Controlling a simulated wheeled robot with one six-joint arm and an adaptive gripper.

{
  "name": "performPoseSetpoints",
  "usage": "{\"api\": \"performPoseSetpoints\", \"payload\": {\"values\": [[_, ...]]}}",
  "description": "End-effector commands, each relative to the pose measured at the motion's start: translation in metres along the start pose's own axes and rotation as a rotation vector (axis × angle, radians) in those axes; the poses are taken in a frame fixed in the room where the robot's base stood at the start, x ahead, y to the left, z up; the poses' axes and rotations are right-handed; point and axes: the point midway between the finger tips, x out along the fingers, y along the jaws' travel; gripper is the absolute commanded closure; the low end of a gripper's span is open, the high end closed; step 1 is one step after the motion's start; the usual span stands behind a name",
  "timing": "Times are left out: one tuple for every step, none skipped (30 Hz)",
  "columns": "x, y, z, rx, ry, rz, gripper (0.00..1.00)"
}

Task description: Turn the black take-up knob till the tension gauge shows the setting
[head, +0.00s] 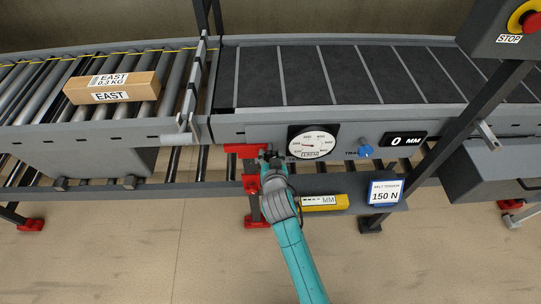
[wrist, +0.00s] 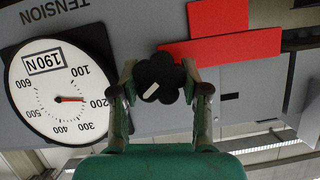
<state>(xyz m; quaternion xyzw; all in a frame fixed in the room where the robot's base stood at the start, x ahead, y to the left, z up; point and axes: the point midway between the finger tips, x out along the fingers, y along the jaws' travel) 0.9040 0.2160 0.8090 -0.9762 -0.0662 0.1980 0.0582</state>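The black take-up knob (wrist: 158,78) has a lobed rim and a white mark. In the wrist view it sits between the two fingertips of my gripper (wrist: 159,72), which close in on its opposite sides. My gripper (head: 268,156) mostly hides the knob in the head view. The round white tension gauge (wrist: 58,92) appears upside down beside the knob; its window reads 190N and its red needle points just short of 200. The gauge (head: 313,143) is on the conveyor's side in the head view. A belt tension card (head: 385,192) reads 150 N.
A blue knob (head: 366,151) and a display reading 0 MM (head: 404,139) are right of the gauge. Red brackets (head: 245,150) adjoin my gripper. A yellow MM tool (head: 325,202) lies on the shelf below. A carton marked EAST (head: 112,88) sits on the rollers.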

Motion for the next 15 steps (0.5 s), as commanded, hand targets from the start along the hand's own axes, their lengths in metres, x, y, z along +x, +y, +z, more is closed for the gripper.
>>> {"api": "performPoseSetpoints", "payload": {"values": [[0.0000, 0.0001, 0.0001, 0.000, 0.000, 0.000, 0.89], [0.0000, 0.0000, 0.0001, -0.001, 0.000, 0.001, 0.89], [0.0000, -0.0001, 0.0001, -0.008, 0.000, 0.003, 0.89], [0.0001, -0.0003, 0.0000, -0.018, 0.000, 0.007, 0.89], [0.0001, -0.0006, 0.0000, -0.032, 0.000, 0.012, 0.89], [0.0002, -0.0010, 0.0000, -0.058, 0.001, 0.023, 0.89], [0.0002, -0.0014, 0.0001, -0.082, 0.000, 0.033, 0.89], [0.0002, -0.0018, 0.0002, -0.111, 0.000, 0.044, 0.89], [0.0002, -0.0023, 0.0003, -0.151, 0.000, 0.060, 0.89], [0.0003, -0.0023, 0.0005, -0.181, 0.000, 0.073, 0.89], [0.0003, -0.0021, 0.0008, -0.212, -0.001, 0.086, 0.89], [0.0003, -0.0022, 0.0011, -0.249, -0.001, 0.101, 0.89], [0.0003, -0.0024, 0.0011, -0.277, -0.001, 0.112, 0.89], [0.0003, -0.0025, 0.0012, -0.301, -0.001, 0.122, 0.89], [0.0002, -0.0022, 0.0012, -0.328, -0.001, 0.134, 0.89]]}}
